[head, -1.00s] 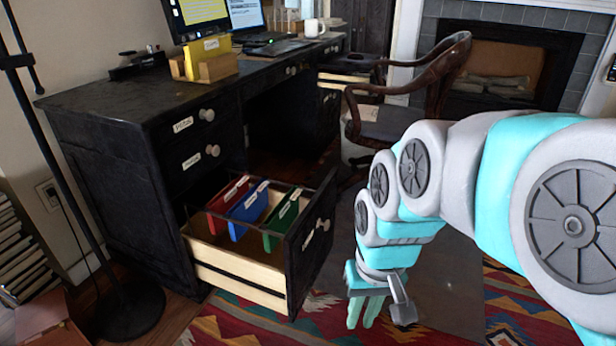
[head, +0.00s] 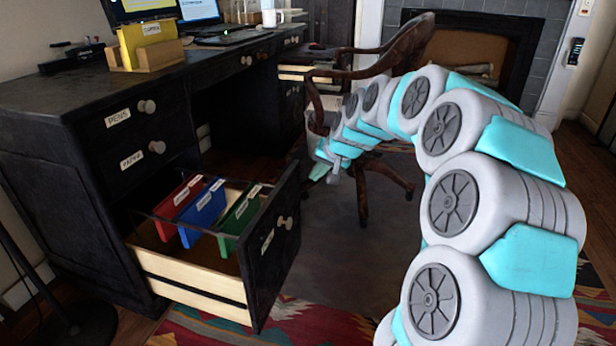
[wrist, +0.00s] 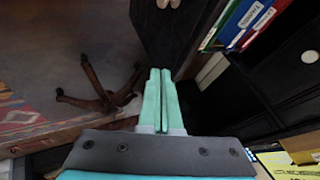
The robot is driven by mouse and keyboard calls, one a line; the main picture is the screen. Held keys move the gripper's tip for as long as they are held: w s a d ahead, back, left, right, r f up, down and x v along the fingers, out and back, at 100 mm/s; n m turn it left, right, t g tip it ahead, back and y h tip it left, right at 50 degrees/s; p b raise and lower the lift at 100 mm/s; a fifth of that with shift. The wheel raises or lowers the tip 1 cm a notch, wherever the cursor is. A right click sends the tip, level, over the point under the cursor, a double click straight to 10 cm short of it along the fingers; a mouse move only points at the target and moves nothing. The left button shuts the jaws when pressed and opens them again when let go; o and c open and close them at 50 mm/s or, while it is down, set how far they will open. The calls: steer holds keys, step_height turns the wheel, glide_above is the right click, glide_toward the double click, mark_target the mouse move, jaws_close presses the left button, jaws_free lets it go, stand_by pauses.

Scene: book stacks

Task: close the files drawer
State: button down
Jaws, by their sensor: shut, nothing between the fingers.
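The files drawer is the lowest drawer of the black desk and stands pulled well out, its dark front (head: 264,262) facing right, with a round knob (head: 285,222) and pale wooden sides. Red, blue and green folders (head: 200,212) stand inside. My gripper (head: 318,172) is beyond the drawer's far right side, near the chair, and looks apart from the drawer. In the wrist view my gripper's fingers (wrist: 159,78) are together and empty. The dark drawer front (wrist: 165,38) shows ahead of them there, with folders to its right.
A wooden armchair (head: 395,55) stands behind and right of my gripper, its legs close by. Two shut drawers (head: 135,115) sit above the files drawer. The desktop holds a yellow file holder (head: 150,45). Dark floor and a patterned rug (head: 310,325) lie right of the drawer.

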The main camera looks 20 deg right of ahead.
glide_toward(287, 190)
step_height(287, 190, down, 4)
steer(key=d, duration=0.2)
steer(key=shift+w+a+r+b, duration=0.2)
steer(key=shift+w+a+b, duration=0.35)
steer(key=shift+w+a, duration=0.8)
steer(key=shift+w+a+p, duration=2.2)
steer(key=shift+w+a, duration=1.3)
steer(key=shift+a, duration=1.35)
steer(key=shift+w+a+p, duration=2.25)
steer(key=shift+w+a, duration=1.3)
steer(key=shift+a, duration=1.35)
steer(key=shift+w+a+p, duration=2.2)
steer(key=shift+w+a, duration=1.3)
steer(key=shift+a, duration=1.35)
